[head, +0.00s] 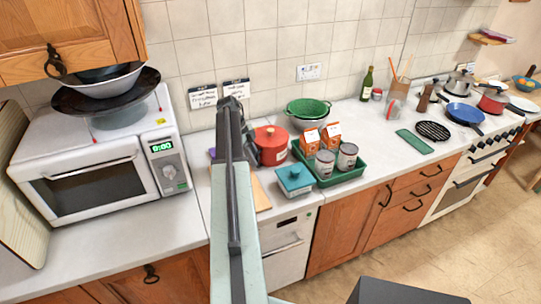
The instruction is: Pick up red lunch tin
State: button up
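A red tin (271,149) with a rounded body, a lid knob and a pale label stands on the white counter (349,198), left of the middle. It is the only thing here that fits a red lunch tin. My arm rises from the bottom of the picture and passes just left of the tin, covering part of its left side. My gripper (232,103) appears to be at the arm's dark upper end, against the wall tiles in the picture. Its fingers cannot be made out, and I cannot tell its distance from the tin.
A teal lidded box (294,179) stands in front of the tin. A green tray (354,173) to the right holds cans and orange cartons. A white microwave (92,168) stands left. Clear counter lies right of the tray.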

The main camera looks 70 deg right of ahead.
jog(key=shift+b+x, duration=0.3)
jog(key=shift+x, duration=0.65)
jog(key=shift+r, duration=0.1)
grip_shut()
dwell(0.5)
